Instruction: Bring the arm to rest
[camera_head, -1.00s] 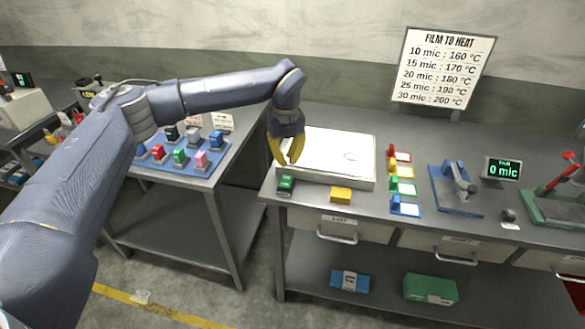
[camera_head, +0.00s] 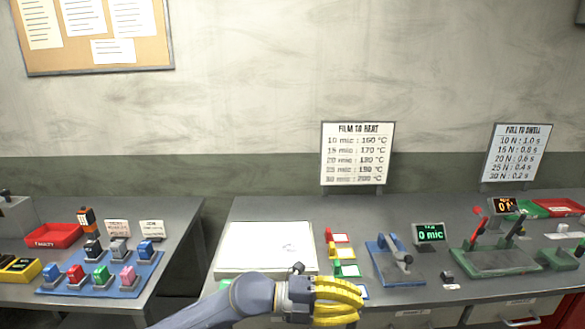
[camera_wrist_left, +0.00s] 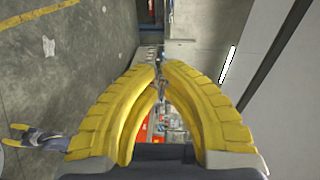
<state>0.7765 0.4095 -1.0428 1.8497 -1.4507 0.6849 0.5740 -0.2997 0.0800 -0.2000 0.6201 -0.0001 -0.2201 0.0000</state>
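My left gripper (camera_head: 338,300) reaches in at the bottom middle of the head view, its yellow fingers pointing right in front of the bench. In the left wrist view its curved fingers (camera_wrist_left: 160,66) meet or nearly meet at the tips, with nothing visible held between them. A small yellow and blue-grey shape at the lower left of the wrist view looks like my right gripper (camera_wrist_left: 24,135); it is too small to tell whether it is open. The right arm does not show in the head view.
A white plate (camera_head: 262,246) lies on the bench behind my left wrist. Colored tags, a blue stand (camera_head: 388,262), a display reading 0 mic (camera_head: 430,233) and a green device (camera_head: 490,259) stand to its right. A blue tray (camera_head: 70,290) of colored blocks is on the left table.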

